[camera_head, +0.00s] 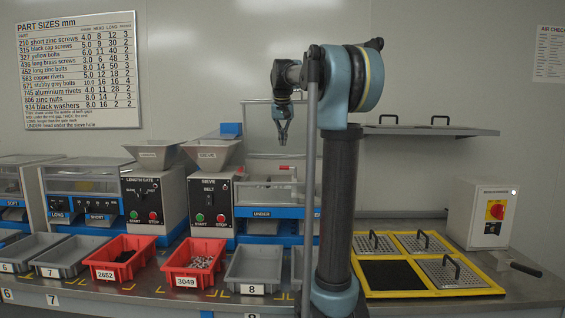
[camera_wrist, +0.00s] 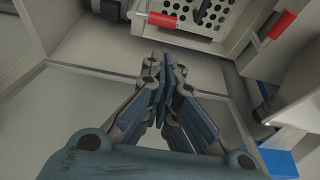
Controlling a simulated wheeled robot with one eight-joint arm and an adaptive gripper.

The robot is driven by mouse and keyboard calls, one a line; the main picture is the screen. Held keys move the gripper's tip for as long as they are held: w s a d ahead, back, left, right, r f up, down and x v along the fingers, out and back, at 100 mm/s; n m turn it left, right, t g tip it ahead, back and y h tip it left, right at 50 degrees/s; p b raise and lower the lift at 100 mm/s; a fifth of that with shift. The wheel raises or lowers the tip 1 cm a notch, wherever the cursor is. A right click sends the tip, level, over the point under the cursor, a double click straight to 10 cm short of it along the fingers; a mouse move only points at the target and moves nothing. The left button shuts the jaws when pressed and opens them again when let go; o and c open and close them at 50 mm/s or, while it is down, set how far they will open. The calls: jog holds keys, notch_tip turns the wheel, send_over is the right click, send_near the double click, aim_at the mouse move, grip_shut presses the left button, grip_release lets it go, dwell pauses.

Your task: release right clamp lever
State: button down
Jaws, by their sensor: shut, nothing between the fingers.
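In the head view, one red-handled clamp lever (camera_head: 287,167) sits on the front of the sieve unit, at the right. A small red spot near its left side may be the other lever. My gripper (camera_head: 283,142) hangs fingers down just above the right lever, apart from it. The wrist view shows my gripper (camera_wrist: 162,65) with its fingertips together and empty. Two red lever handles show beyond it: one lies level (camera_wrist: 155,19) at upper left, one slants (camera_wrist: 283,24) at upper right. I cannot tell which of these is the right lever. Neither touches the fingers.
A perforated plate (camera_wrist: 205,12) lies between the handles in the wrist view. The sieve hopper (camera_head: 212,154) and control box (camera_head: 210,205) stand left of my gripper. Red bins (camera_head: 193,263) and grey bins (camera_head: 253,268) line the bench front. A yellow-framed tray (camera_head: 395,291) is at right.

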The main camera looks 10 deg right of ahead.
jog(key=shift+f, duration=0.15)
jog(key=x, duration=0.9)
jog(key=shift+f, duration=0.35)
jog(key=shift+a, duration=0.1)
